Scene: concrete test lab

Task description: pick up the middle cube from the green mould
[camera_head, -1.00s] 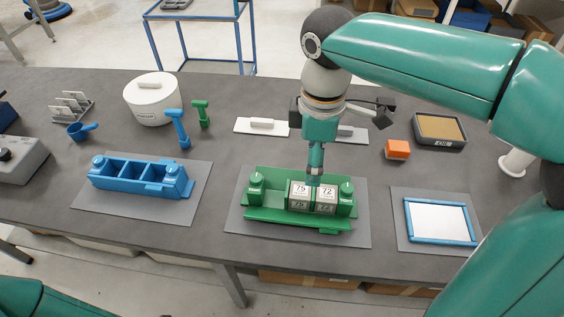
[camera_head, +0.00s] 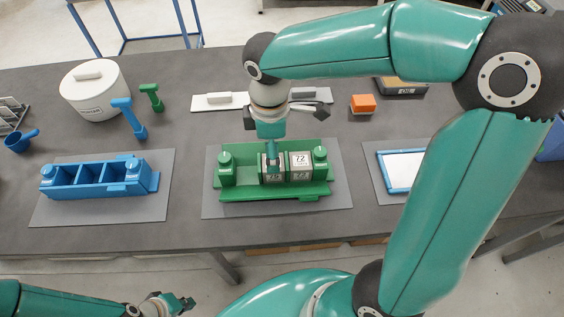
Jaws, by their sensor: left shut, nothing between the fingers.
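The middle cube (camera_head: 273,179) is partly hidden behind the tip of my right arm. The right-hand cube (camera_head: 301,162), marked 72, sits close beside it. My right gripper (camera_head: 271,157) points down at the middle cube's top; I cannot tell whether it touches, and its fingers are too small to read. My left gripper (camera_head: 181,303) is shut and empty at the bottom edge, well away from the mould.
A blue mould (camera_head: 100,188) lies on a mat at the left. A blue-framed panel (camera_head: 400,170) lies at the right, partly behind my arm.

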